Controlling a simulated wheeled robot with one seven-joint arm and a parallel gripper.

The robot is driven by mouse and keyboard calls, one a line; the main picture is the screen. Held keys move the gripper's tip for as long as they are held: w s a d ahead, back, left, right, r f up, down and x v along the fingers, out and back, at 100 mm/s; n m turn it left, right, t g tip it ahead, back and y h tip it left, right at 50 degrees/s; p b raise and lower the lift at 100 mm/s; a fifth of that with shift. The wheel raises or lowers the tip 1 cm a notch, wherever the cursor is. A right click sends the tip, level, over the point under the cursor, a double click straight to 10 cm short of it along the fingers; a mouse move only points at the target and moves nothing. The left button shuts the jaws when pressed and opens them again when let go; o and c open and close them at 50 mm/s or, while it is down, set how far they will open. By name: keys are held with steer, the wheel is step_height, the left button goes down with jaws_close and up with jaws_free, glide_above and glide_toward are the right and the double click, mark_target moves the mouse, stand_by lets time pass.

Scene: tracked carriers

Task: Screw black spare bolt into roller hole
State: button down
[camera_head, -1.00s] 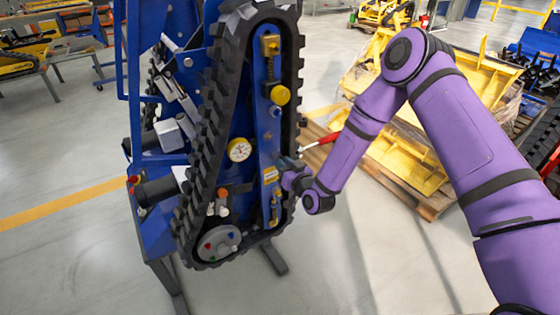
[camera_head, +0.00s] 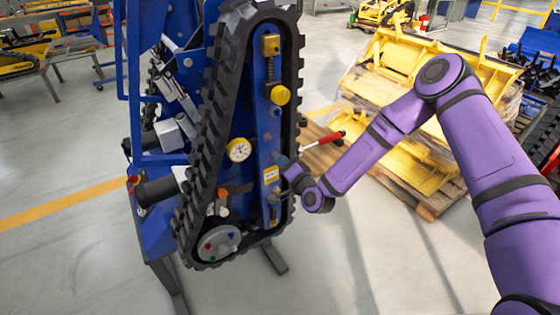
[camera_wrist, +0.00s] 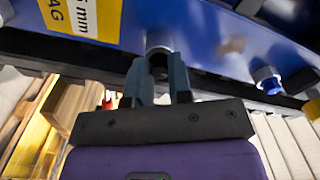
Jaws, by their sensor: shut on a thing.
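My gripper (camera_head: 284,162) is at the right side of the blue track beam (camera_head: 268,150), just above its yellow-white label. In the wrist view my gripper (camera_wrist: 160,75) has its two blue-grey fingers close together on a small dark piece (camera_wrist: 159,66), which looks like the black bolt. Its far end meets a grey round part (camera_wrist: 159,41) on the blue beam; I cannot tell whether it is seated in it. The grey roller (camera_head: 219,243) at the bottom of the track carries red, blue and green bolt heads. Its open hole is too small to make out.
The black rubber track (camera_head: 215,110) loops around the beam close to my gripper. A red-handled tool (camera_head: 328,139) projects right, just above my wrist. Yellow parts lie on a pallet (camera_head: 420,200) behind my arm.

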steer(key=shift+m, duration=0.5)
steer(key=m, duration=0.9)
steer(key=shift+f+m, duration=0.1)
steer(key=shift+m, duration=0.3)
steer(key=c, duration=1.2)
jaws_free()
